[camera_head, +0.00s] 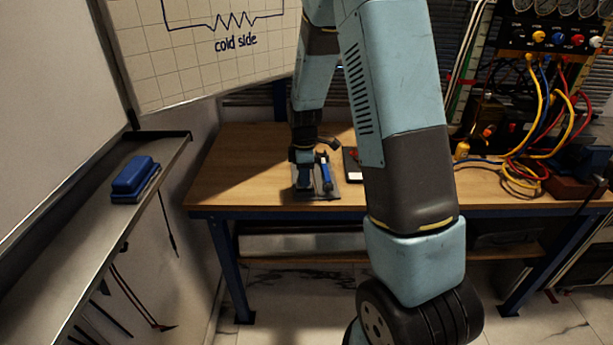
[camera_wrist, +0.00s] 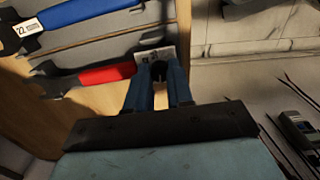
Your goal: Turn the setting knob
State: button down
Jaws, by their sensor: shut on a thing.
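My gripper (camera_head: 303,185) reaches down to the wooden bench, at a dark flat holder (camera_head: 330,191). In the wrist view my gripper's two blue fingers (camera_wrist: 159,82) are closed on a small dark piece (camera_wrist: 158,71); I cannot tell what it belongs to. A pale labelled patch (camera_wrist: 155,54) shows just beyond the fingertips. A red-handled tool (camera_wrist: 106,74) lies left of the fingers, its right end close to them. A blue-handled wrench (camera_wrist: 82,12) marked 22 lies beyond it. I cannot make out a setting knob at the gripper.
The bench (camera_head: 240,165) is clear to the left of my gripper. A panel (camera_head: 555,38) with gauges, coloured knobs and looped hoses (camera_head: 535,165) stands at the right. A blue eraser (camera_head: 133,176) sits on the whiteboard ledge (camera_head: 95,215) at left.

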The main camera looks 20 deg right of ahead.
jog(key=m, duration=0.5)
jog(key=shift+m, duration=0.3)
jog(key=m, duration=0.6)
jog(key=shift+m, duration=0.3)
jog(key=m, duration=1.1)
jog(key=shift+m, duration=0.3)
jog(key=c, duration=1)
grip_release()
notch_tip(320, 180, up, 14)
jog(key=shift+f, duration=0.2)
